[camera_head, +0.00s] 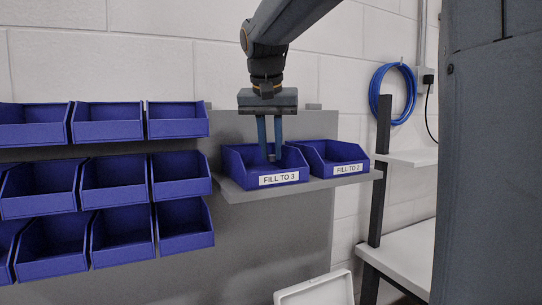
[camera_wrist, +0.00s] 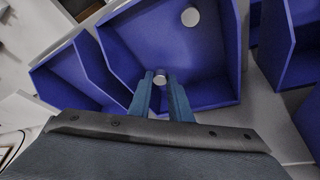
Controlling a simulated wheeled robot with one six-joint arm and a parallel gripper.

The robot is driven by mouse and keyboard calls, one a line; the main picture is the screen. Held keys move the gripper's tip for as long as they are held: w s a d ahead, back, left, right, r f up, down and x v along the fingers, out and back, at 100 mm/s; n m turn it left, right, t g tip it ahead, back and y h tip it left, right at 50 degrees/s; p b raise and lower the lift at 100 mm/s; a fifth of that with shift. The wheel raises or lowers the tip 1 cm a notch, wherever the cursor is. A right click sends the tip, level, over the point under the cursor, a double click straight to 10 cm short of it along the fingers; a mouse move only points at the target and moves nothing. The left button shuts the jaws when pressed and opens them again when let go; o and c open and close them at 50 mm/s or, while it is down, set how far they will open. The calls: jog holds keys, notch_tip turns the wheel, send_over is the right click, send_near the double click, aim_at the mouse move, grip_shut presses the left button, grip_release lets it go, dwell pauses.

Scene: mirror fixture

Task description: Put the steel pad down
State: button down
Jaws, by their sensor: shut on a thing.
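My gripper (camera_head: 270,157) points down into the blue bin labelled FILL TO 3 (camera_head: 264,181), with its fingertips below the bin's rim. In the wrist view my gripper (camera_wrist: 161,88) is shut on a small round steel pad (camera_wrist: 160,78) that shows between its fingertips. The same bin (camera_wrist: 125,45) lies beneath it there. Another round steel pad (camera_wrist: 190,16) lies on that bin's floor, apart from the held one. I cannot tell whether the held pad touches the bin floor.
A second blue bin labelled FILL TO 2 (camera_head: 335,172) stands close on the right, on the same grey shelf (camera_head: 235,192). Several blue bins (camera_head: 110,125) hang in rows on the left. A dark post (camera_head: 381,150) and white shelves (camera_head: 410,157) stand at the right.

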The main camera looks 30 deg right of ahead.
jog(key=shift+f, duration=1.2)
jog(key=shift+f, duration=0.15)
jog(key=c, duration=1.9)
grip_release()
jog(key=shift+s+a+r, duration=0.1)
jog(key=shift+s+r, duration=0.05)
jog(key=shift+r, duration=0.5)
jog(key=b+v, duration=0.2)
jog(key=v, duration=0.9)
jog(key=shift+s, duration=0.1)
